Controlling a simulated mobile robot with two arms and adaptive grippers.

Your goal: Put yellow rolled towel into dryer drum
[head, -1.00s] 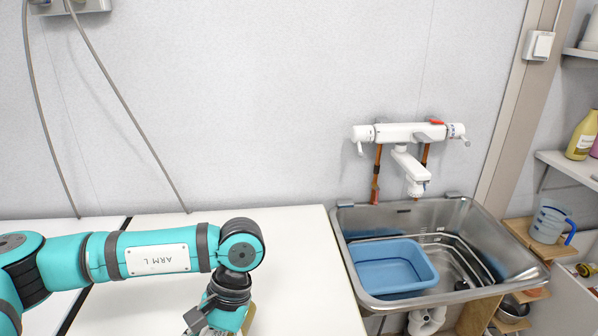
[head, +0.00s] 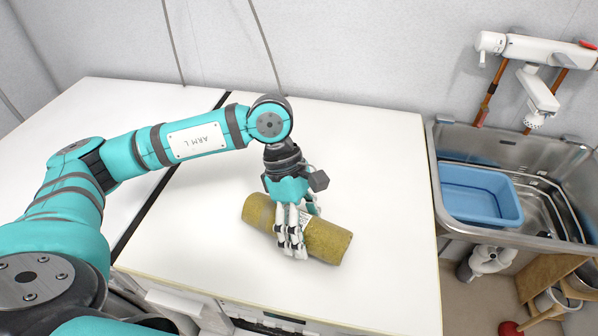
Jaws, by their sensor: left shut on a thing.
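The yellow rolled towel (head: 326,240) is an olive-yellow cylinder lying on its side on the white machine top. My left gripper (head: 294,236) comes down over its middle from above, with its fingers shut around the towel. Both ends of the roll stick out past the fingers. The dryer drum is not in view; only the machine tops and part of a front panel with a drawer (head: 178,302) show below. My right gripper is not in view.
A white machine top (head: 385,170) gives clear room around the towel, with a dark gap dividing it from the left machine. At the right are a steel sink (head: 440,150) with a blue basin (head: 478,194) inside and a white tap (head: 540,50).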

